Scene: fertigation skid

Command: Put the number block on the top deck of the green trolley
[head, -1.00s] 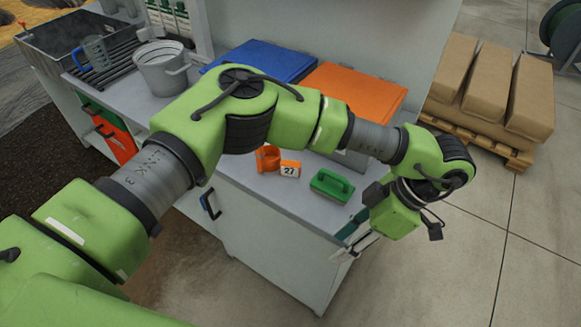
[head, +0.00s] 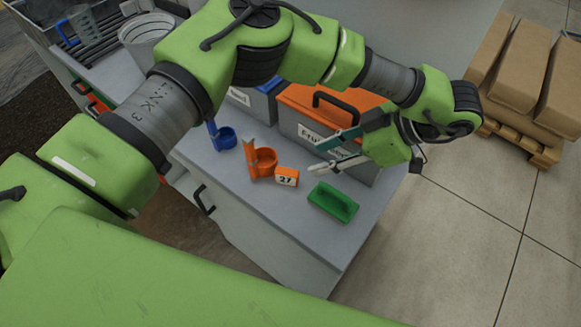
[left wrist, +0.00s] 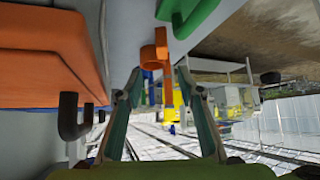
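The number block (head: 287,176), a small orange block with a white face marked 27, stands on the grey worktop. It is between an orange holder with a ring and a green handled float. My left gripper (head: 317,158) is open and empty, above the worktop to the upper right of the block and apart from it. In the left wrist view the open fingers (left wrist: 159,75) frame orange shapes beyond them; I cannot clearly separate the block from the holder there. I cannot make out the green trolley in either view. My right gripper is not in view.
The orange holder (head: 263,162) is left of the block, the green float (head: 333,202) right of it. A blue holder (head: 222,136) is farther left. A lidded orange bin (head: 330,108) stands close behind. Sacks on a pallet (head: 515,70) are at the right; floor between is clear.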

